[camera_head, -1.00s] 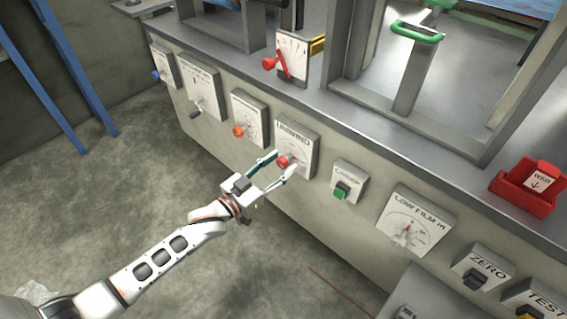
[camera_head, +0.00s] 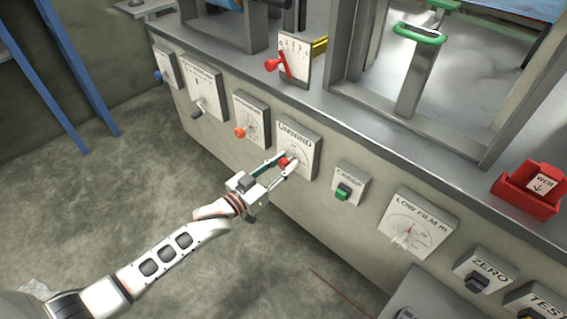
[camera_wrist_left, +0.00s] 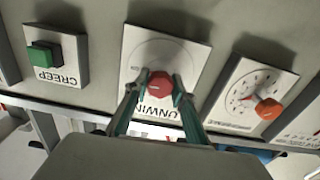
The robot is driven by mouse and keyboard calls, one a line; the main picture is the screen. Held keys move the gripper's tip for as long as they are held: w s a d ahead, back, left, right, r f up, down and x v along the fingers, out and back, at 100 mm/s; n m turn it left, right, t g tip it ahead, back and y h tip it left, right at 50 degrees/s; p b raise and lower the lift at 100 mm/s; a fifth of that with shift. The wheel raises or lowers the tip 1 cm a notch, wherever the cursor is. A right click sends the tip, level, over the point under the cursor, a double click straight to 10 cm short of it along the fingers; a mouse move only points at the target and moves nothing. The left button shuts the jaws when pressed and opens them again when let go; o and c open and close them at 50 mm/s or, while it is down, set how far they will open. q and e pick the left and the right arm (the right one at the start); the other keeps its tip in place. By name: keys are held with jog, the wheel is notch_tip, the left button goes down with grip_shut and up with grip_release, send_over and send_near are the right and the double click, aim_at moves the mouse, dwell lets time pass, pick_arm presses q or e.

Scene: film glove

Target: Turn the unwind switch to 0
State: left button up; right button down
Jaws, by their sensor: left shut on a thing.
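The unwind switch is a red knob (camera_wrist_left: 160,84) on a white plate (camera_wrist_left: 190,52) marked UNWIND. In the head view the plate (camera_head: 304,138) is on the front of the grey machine, with the red knob (camera_head: 284,162) low on it. My left gripper (camera_wrist_left: 160,90) is shut on the red knob, one finger on each side. In the head view the left gripper (camera_head: 281,168) reaches the knob from the lower left. The plate's dial marks are too small to read, so I cannot tell the knob's setting. My right gripper is not in view.
An orange knob (camera_head: 240,132) is left of the unwind plate, and a green CREEP button (camera_head: 343,191) is to its right. A LOW FILM gauge (camera_head: 416,222) is further right. A red-handled lever (camera_head: 272,64) is above. The floor (camera_head: 200,270) before the machine is clear.

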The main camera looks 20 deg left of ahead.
pick_arm(q)
jog(key=shift+w+r+n+p, duration=0.1)
jog(key=shift+r+n+p, duration=0.15)
jog(key=shift+n+p, duration=0.2)
jog(key=shift+r+n+p, duration=0.1)
jog(key=shift+n+p, duration=0.35)
jog(key=shift+n, duration=0.4)
jog(key=shift+n+p, duration=0.45)
jog(key=shift+n, duration=0.85)
jog(key=shift+f+n+p, duration=0.25)
jog(key=shift+n+p, duration=0.15)
jog(key=shift+n, duration=1.4)
jog(key=n, duration=0.6)
jog(key=shift+f, duration=0.3)
jog(key=shift+n, duration=1.3)
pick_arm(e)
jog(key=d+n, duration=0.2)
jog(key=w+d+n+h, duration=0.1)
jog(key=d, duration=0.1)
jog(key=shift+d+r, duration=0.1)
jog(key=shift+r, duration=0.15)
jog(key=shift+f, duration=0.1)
